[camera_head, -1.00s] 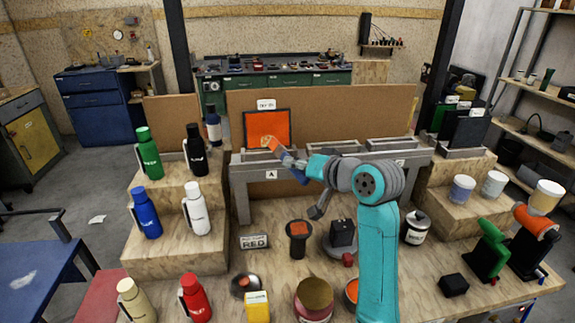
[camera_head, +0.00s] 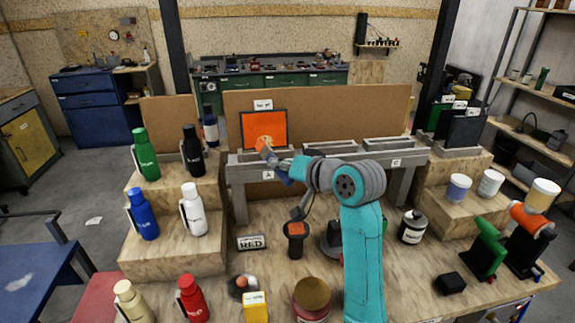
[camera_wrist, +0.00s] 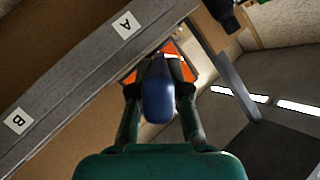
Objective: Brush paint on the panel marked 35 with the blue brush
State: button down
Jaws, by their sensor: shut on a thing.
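My gripper (camera_wrist: 158,85) is shut on the blue brush, whose blue handle (camera_wrist: 158,105) fills the middle of the wrist view. In the head view the gripper (camera_head: 288,170) holds the brush at the left of the bench rack. The brush's orange head (camera_head: 265,144) is at the lower part of an orange panel (camera_head: 263,125) with a dark edge. I cannot tell whether it touches. The panel stands upright above the slot marked A (camera_head: 268,175). A small white tag (camera_head: 263,104) is above the panel; its writing is too small to read.
The rack's other slots, including the one marked C (camera_head: 396,162), hold no panel. Bottles stand on the left steps, such as a blue bottle (camera_head: 141,214). Dark panels (camera_head: 462,131) and white pots (camera_head: 490,183) are at the right. A sign (camera_head: 251,242) stands in front.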

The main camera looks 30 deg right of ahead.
aim_at(284, 177)
jog(key=shift+s+a+r, duration=0.15)
jog(key=shift+s+a, duration=0.15)
jog(key=shift+s, duration=0.65)
jog(key=shift+s+a+r, duration=0.15)
jog(key=shift+s+a, duration=0.15)
jog(key=shift+s, duration=0.65)
jog(key=shift+s+a+r, duration=0.15)
jog(key=shift+s+a, duration=0.15)
jog(key=shift+s, duration=0.65)
jog(key=s, duration=0.1)
jog(key=s+a, duration=0.1)
jog(key=shift+s+r, duration=0.2)
jog(key=shift+s, duration=0.2)
jog(key=shift+w, duration=0.1)
jog(key=shift+w+d+f, duration=0.2)
jog(key=shift+w+d, duration=0.2)
jog(key=shift+w, duration=0.7)
jog(key=shift+w+d+f, duration=0.15)
jog(key=shift+w+d, duration=0.2)
jog(key=shift+w, duration=0.8)
jog(key=shift+w+d+f, duration=0.2)
jog(key=shift+w+d, duration=0.2)
jog(key=shift+w, duration=0.7)
jog(key=shift+w+d+f, duration=0.1)
jog(key=shift+w+d, duration=0.15)
jog(key=shift+w, duration=0.55)
jog(key=shift+d, duration=0.1)
